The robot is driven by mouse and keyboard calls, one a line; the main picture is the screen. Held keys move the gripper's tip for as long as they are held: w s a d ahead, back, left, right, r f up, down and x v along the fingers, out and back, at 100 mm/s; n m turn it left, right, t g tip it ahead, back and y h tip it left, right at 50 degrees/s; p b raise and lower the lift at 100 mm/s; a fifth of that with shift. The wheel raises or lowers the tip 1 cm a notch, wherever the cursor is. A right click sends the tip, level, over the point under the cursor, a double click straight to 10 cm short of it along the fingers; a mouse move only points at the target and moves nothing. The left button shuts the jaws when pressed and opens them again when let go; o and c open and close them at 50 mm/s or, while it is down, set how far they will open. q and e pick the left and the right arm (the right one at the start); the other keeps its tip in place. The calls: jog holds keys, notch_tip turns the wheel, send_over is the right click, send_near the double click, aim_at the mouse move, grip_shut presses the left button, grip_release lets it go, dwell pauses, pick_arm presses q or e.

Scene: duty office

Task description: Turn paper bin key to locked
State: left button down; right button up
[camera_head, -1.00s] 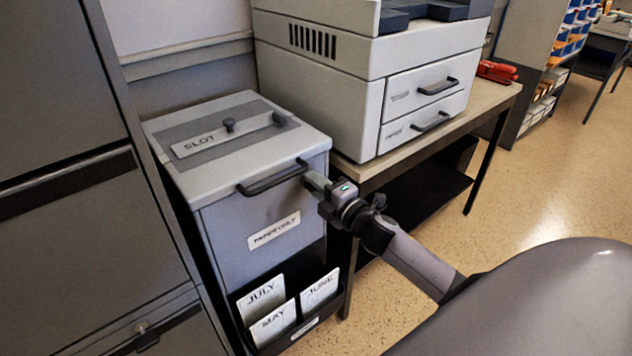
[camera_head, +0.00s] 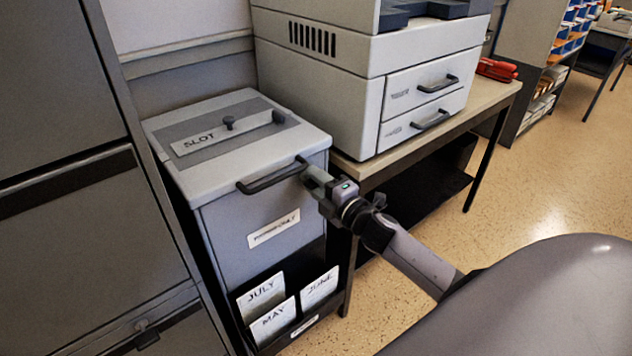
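The paper bin (camera_head: 222,222) is a grey box with a lid marked SLOT (camera_head: 198,141) and a black handle (camera_head: 262,184) along its front top edge. A white label (camera_head: 273,228) is on its front. My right gripper (camera_head: 312,176) is at the bin's front right upper corner, close by the right end of the handle. Its fingertips point at the bin, and I cannot tell whether they are open or shut. No key shows; the gripper may hide it. My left gripper is not in view.
A rack with cards marked JULY, MAY and JUNE (camera_head: 318,289) is on the bin's lower front. A printer (camera_head: 330,100) stands on a table (camera_head: 490,100) to the right, with a red stapler-like object (camera_head: 496,69). Dark cabinets (camera_head: 70,240) stand close on the left.

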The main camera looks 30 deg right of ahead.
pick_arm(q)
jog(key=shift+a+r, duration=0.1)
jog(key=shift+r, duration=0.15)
pick_arm(e)
jog(key=s, duration=0.7)
jog(key=shift+d, duration=0.3)
